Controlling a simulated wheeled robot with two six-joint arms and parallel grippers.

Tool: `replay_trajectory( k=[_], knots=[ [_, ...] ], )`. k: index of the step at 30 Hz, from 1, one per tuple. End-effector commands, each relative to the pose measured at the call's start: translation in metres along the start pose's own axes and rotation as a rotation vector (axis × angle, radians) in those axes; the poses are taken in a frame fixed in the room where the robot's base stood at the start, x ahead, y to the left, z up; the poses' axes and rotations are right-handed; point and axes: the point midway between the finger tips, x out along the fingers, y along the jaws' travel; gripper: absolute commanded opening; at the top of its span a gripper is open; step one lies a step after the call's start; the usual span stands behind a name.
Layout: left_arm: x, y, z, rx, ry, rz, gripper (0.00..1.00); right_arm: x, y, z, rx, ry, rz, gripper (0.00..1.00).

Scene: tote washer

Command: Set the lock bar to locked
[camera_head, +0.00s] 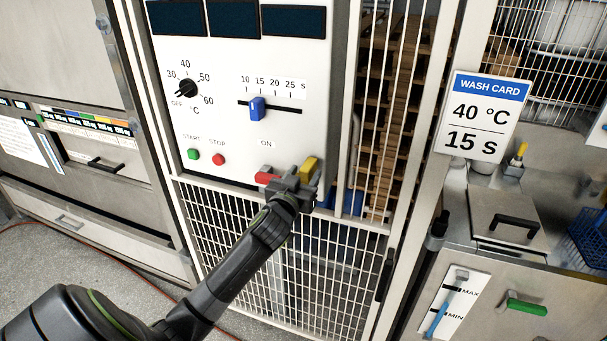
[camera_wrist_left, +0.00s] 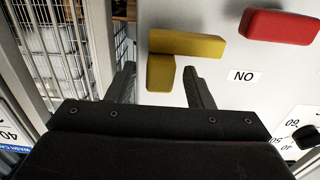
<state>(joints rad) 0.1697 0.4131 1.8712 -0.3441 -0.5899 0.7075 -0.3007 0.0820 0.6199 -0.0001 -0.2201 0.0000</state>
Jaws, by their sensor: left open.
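A yellow bar (camera_head: 309,167) sits low on the right of the white control panel; it may be the lock bar, but no lock label is readable. In the left wrist view the yellow bar (camera_wrist_left: 187,43) is L-shaped, with a short leg pointing toward my gripper. My left gripper (camera_head: 296,177) is at this bar and partly covers it. In the wrist view the open fingers (camera_wrist_left: 160,70) stand either side of the short leg, with gaps visible. A red bar (camera_head: 266,176) lies beside it, also in the wrist view (camera_wrist_left: 280,27). My right gripper is out of view.
The panel (camera_head: 225,130) also holds a black dial (camera_head: 187,89), a blue slider (camera_head: 257,108), and green (camera_head: 193,154) and red (camera_head: 218,159) buttons. A mesh door (camera_head: 383,110) is on the right. A wash card (camera_head: 482,115) reads 40 °C, 15 s.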

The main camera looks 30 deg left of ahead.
Motion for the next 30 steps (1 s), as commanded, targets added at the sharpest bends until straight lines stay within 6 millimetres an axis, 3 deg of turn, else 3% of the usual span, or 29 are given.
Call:
replay_trajectory(
  k=[8,19,26,30],
  knots=[
    [0.001,0.0,0.001,0.0,-0.001,0.0,0.47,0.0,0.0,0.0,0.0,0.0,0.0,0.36],
    [0.001,0.0,0.001,0.0,-0.001,0.0,0.0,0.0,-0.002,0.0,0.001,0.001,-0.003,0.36],
    [0.001,-0.002,0.001,0.001,-0.001,0.0,0.0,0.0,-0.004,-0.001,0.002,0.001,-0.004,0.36],
    [0.001,-0.017,0.002,0.005,-0.001,-0.002,0.0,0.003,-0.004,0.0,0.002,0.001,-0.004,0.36]
  ],
)
